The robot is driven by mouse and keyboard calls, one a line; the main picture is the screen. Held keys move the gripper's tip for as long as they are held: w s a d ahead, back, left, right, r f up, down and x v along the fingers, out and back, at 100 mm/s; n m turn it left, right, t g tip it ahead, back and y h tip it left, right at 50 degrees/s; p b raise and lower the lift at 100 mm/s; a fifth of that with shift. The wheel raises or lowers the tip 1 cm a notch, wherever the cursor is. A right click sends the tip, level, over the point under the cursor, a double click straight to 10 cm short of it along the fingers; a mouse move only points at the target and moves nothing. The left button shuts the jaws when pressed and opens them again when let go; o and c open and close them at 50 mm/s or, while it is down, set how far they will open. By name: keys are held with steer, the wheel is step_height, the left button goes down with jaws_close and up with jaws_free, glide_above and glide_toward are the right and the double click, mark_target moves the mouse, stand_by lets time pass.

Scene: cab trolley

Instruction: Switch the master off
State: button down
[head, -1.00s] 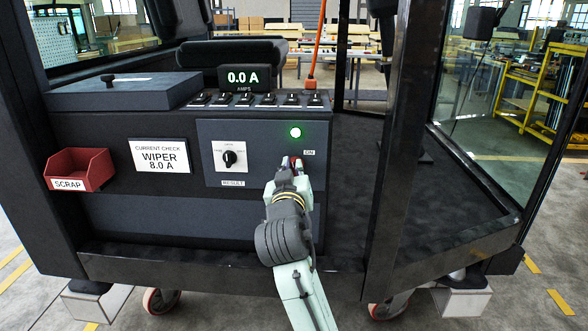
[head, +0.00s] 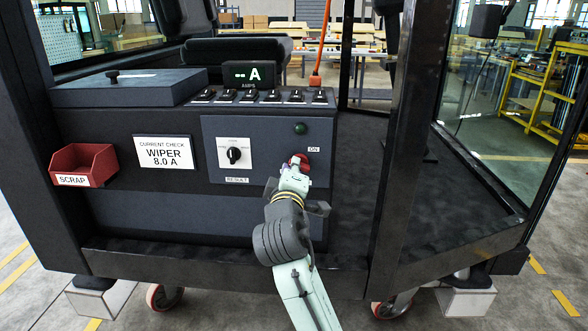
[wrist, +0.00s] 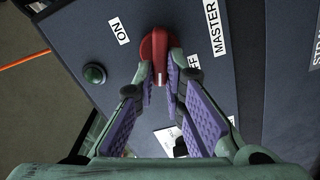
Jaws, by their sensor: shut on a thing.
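The red master switch handle (wrist: 153,58) is on the dark panel, beside the ON label (wrist: 118,30) and the MASTER label (wrist: 213,27); an OFF label is partly hidden behind a finger. My gripper (wrist: 160,78) is shut on the red handle, its fingertips on either side of it. In the head view the red handle (head: 300,160) shows just beyond my gripper (head: 295,170). The round indicator lamp (head: 300,128) above the switch is dark green and unlit. The amps display (head: 247,74) shows dashes and an A.
A result knob (head: 235,155) sits left of the switch. A row of small toggle switches (head: 273,97) runs above the panel. A red scrap bin (head: 84,163) hangs at the left. A dark cab post (head: 394,150) stands close to the right of my arm.

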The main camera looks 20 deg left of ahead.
steer(key=shift+f+n+b, duration=0.15)
steer(key=shift+n, duration=0.9)
steer(key=shift+f+n+b, duration=0.15)
steer(key=shift+n, duration=0.9)
steer(key=c, duration=1.7)
jaws_free()
steer(key=shift+o, duration=0.2)
steer(key=v, duration=0.7)
steer(key=shift+s, duration=0.3)
steer(key=shift+r, duration=0.1)
